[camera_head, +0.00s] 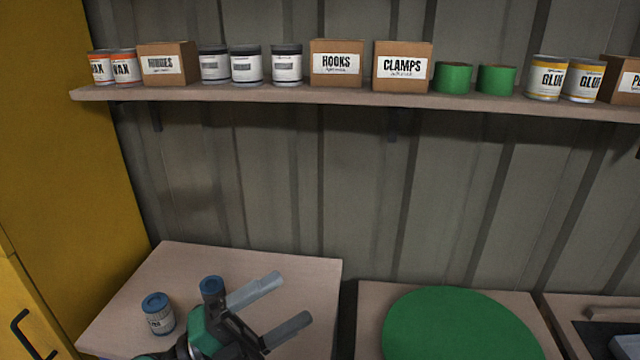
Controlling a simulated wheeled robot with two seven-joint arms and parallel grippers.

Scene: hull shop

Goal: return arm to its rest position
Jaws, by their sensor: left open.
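My left gripper (292,299) shows at the bottom of the head view, over the left table (250,262). Its two grey fingers are spread apart and point to the right, with nothing between them. My green and black wrist is behind the fingers, cut off by the lower edge. A can with a blue lid (158,313) stands on the table, to the left of my wrist. A second blue-topped thing (212,287) shows just behind my gripper, its lower part hidden. My right gripper is out of view.
A wall shelf (350,96) carries cans, boxes and green rolls above. A yellow cabinet (60,150) stands at the left. A large green disc (455,325) lies on the middle table, past a gap. A dark tray (595,338) is at the lower right.

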